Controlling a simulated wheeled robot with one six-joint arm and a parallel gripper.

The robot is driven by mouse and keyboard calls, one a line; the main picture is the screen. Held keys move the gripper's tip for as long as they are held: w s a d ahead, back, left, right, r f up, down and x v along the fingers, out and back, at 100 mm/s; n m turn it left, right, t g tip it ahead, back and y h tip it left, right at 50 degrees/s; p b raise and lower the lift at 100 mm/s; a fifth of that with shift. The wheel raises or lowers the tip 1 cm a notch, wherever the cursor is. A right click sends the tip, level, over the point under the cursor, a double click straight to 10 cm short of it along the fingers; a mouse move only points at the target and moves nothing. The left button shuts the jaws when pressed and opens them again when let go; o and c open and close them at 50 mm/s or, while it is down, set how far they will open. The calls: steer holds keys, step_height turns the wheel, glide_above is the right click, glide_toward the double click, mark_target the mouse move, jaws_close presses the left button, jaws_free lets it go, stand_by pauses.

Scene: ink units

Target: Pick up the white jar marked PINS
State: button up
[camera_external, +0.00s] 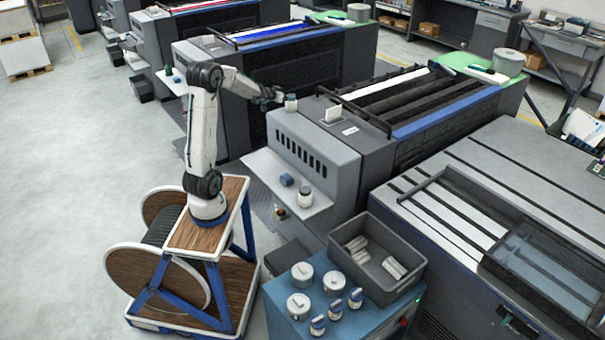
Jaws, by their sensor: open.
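My gripper (279,97) is open at the end of my outstretched arm, near the left end of the middle machine's top. A small pale jar (291,104) with a greyish top is right at its fingertips. I cannot tell whether the fingers are around it or just beside it. A second white jar (305,198) with a dark lid stands upright on the pale side shelf below, well apart from my gripper. No PINS lettering is readable on either jar at this size.
A blue object (287,180) and a small dark bottle (279,212) are near the side shelf (262,168). White lidded tins (302,272) and smaller containers stand on a blue cabinet, beside a grey crate (378,215). Open floor lies left.

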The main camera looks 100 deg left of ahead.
mark_target(293, 95)
steer(key=x, duration=0.2)
steer(key=s+x, duration=0.1)
steer(key=x, duration=0.2)
steer(key=a+x, duration=0.1)
steer(key=x, duration=0.2)
steer(key=shift+s+f, duration=0.2)
steer(key=shift+c, duration=0.3)
steer(key=c, duration=1.1)
steer(key=shift+r, duration=0.1)
